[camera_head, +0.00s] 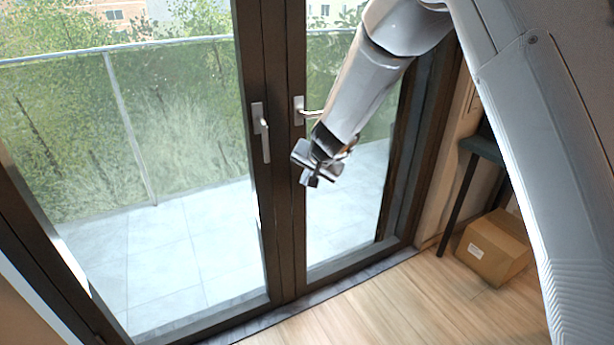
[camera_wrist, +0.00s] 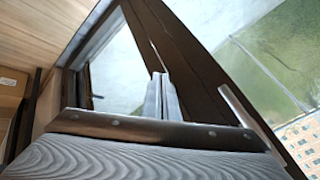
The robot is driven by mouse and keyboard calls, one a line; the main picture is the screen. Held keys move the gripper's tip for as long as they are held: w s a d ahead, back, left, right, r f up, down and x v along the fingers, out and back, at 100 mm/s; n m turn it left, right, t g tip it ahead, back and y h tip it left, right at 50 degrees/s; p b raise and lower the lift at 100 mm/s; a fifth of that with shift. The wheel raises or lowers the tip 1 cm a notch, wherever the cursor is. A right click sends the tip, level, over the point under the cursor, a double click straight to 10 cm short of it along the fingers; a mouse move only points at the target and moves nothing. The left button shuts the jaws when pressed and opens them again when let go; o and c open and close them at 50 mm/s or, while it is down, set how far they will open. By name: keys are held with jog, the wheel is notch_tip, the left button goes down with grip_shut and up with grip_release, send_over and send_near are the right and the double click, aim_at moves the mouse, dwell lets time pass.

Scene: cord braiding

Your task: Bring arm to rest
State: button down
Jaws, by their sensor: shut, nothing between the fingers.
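My gripper (camera_head: 311,181) hangs in the air at the end of my raised arm, in front of the dark-framed glass doors in the head view. It is shut and holds nothing. In the wrist view the closed fingers of my gripper (camera_wrist: 163,98) point toward the door frame. No cord shows in either view.
The glass doors (camera_head: 285,240) have two handles, the left one (camera_head: 262,130) and the right one (camera_head: 306,112), close to my gripper in the picture. A cardboard box (camera_head: 492,247) sits on the wooden floor (camera_head: 390,305) at the right, beside a dark table (camera_head: 482,148).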

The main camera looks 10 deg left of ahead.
jog(key=s+d+r+g+h, duration=0.1)
jog(key=s+d, duration=0.3)
jog(key=d, duration=0.3)
jog(key=s+d+r+n, duration=0.1)
jog(key=s+d, duration=0.3)
jog(key=d, duration=0.3)
jog(key=s+d+r+g+h, duration=0.1)
jog(key=s+d, duration=0.2)
jog(key=d, duration=0.4)
jog(key=s+d+g+h, duration=0.2)
jog(key=s+d+g, duration=0.1)
jog(key=s+d, duration=1.4)
jog(key=s, duration=0.3)
jog(key=shift+s+d+n, duration=0.2)
jog(key=shift+s+n, duration=0.05)
jog(key=shift+n, duration=0.05)
jog(key=shift+w+a, duration=0.1)
